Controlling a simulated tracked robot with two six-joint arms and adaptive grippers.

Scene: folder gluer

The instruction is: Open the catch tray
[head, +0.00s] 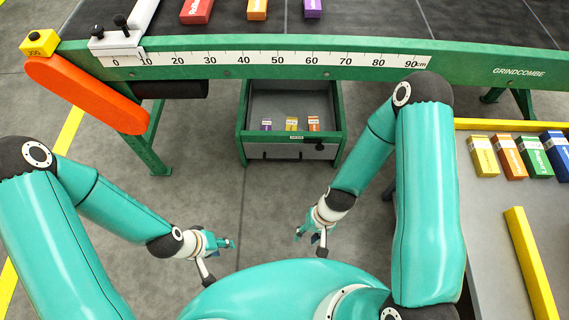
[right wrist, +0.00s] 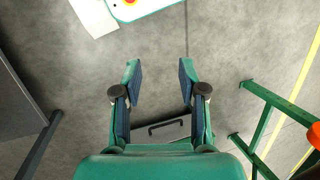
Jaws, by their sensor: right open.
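The catch tray (head: 290,152) is a grey drawer in a green frame below the machine's ruler edge. Its inside is visible from above, with small purple, yellow and orange boxes in it. In the right wrist view a dark bar handle (right wrist: 168,126) on the grey tray front shows between my finger bases, partly hidden by the gripper. My right gripper (head: 298,235) is open and empty, in front of the tray and apart from it; its fingers also show in the right wrist view (right wrist: 160,72). My left gripper (head: 232,243) hangs lower left of the tray; its opening is too small to tell.
The green ruler beam (head: 290,58) runs above the tray. An orange guard (head: 85,95) and a green leg stand at the left. A side table (head: 490,230) with several coloured boxes stands at the right. The floor before the tray is clear.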

